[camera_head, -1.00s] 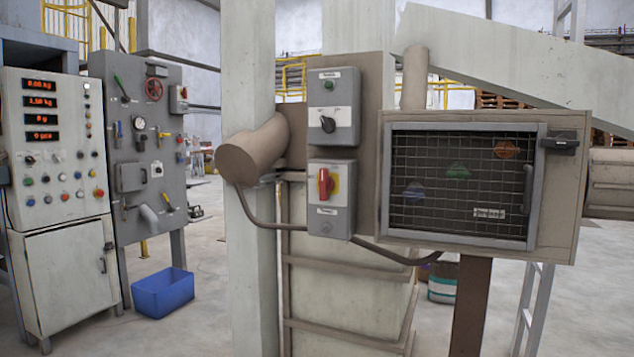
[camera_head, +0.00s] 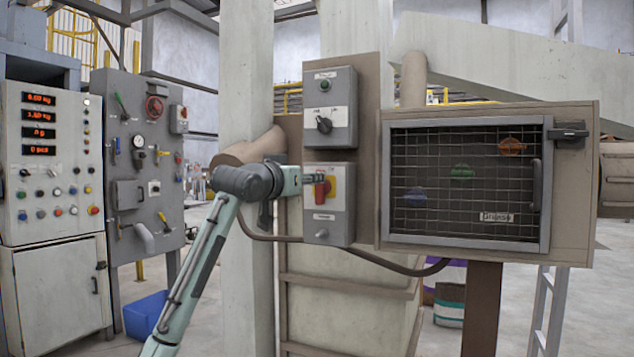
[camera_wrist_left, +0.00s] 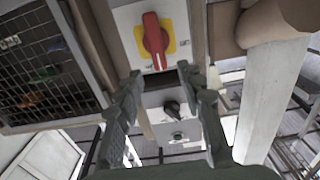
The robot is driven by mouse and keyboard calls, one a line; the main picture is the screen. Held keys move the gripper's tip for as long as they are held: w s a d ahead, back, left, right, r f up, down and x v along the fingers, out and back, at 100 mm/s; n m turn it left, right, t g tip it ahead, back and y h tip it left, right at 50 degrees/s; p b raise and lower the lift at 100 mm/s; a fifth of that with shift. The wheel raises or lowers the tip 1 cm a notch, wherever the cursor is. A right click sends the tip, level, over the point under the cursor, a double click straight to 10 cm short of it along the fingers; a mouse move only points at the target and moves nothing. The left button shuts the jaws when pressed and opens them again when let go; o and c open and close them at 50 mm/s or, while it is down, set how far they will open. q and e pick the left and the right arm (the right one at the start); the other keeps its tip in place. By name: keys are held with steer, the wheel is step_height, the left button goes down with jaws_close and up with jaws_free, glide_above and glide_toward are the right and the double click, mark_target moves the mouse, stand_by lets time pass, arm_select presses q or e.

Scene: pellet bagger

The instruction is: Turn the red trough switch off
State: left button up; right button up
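The red trough switch (camera_head: 323,191) is a red rotary handle on a yellow plate, on the lower grey box of the post-mounted panel. In the left wrist view the red handle (camera_wrist_left: 154,41) appears upside down, with its long grip roughly vertical in the picture. My left gripper (camera_head: 315,179) is in front of this box and partly covers the handle in the head view. In the left wrist view the left gripper (camera_wrist_left: 160,76) has its fingers apart with nothing between them, the handle just beyond the tips. I cannot tell if they touch. My right gripper is not in view.
The upper grey box has a black rotary knob (camera_head: 324,125) and a green button (camera_head: 325,86). A mesh-fronted cabinet (camera_head: 567,215) is close on the right. A brown pipe end (camera_head: 229,157) is behind my left arm. A control cabinet (camera_head: 57,290) stands far left.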

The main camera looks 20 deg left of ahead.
mark_target(321, 187)
arm_select(q)
steer(key=w, duration=0.5)
steer(key=shift+w, duration=0.4)
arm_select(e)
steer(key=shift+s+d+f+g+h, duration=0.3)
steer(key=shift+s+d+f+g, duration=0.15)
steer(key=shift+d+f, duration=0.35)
arm_select(q)
jaws_close()
